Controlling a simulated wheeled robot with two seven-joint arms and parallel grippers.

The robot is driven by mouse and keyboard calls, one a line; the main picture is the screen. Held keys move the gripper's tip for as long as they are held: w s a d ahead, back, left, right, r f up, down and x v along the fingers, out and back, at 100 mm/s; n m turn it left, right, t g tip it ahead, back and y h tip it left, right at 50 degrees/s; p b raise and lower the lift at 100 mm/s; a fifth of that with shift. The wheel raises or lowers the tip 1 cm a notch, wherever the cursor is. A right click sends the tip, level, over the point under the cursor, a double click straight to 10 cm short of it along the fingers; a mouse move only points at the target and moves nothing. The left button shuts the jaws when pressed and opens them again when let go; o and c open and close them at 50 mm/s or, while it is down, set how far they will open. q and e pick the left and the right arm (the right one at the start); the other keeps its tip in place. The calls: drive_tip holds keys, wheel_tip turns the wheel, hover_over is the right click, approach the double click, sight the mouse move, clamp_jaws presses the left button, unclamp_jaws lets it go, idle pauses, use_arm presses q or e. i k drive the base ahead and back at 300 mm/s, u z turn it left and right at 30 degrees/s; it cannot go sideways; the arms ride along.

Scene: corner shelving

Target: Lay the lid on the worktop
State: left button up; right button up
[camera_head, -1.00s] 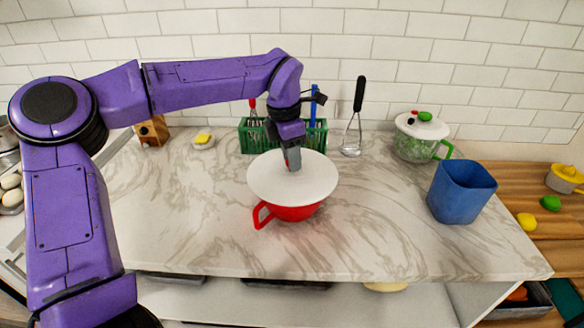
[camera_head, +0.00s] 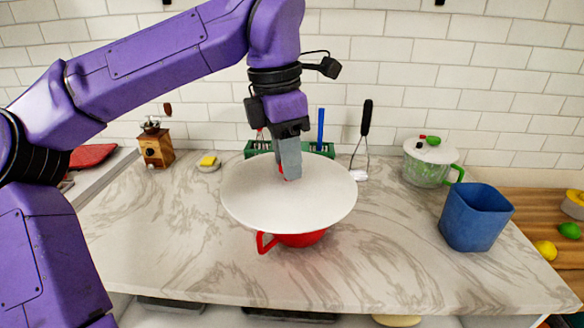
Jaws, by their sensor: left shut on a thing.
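The white round lid (camera_head: 290,208) is held level by its centre in my left gripper (camera_head: 287,172), which is shut on it. The lid appears raised above the red pot (camera_head: 298,239), whose lower side and handle show below the lid's near edge. The lid hides the pot's mouth. The marbled worktop (camera_head: 160,240) lies under both, with bare surface on either side. My right gripper is not in view.
A blue bin (camera_head: 475,218) and a glass pot with a white lid (camera_head: 428,163) stand on the right. A green basket (camera_head: 320,149), a whisk (camera_head: 363,140), a yellow block on a dish (camera_head: 208,162) and a wooden grinder (camera_head: 155,147) line the back. The worktop's left and front are clear.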

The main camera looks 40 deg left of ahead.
sight(156, 223)
drive_tip(key=u, duration=0.65)
drive_tip(key=k, duration=0.15)
drive_tip(key=u, duration=0.55)
drive_tip(key=i, duration=0.5)
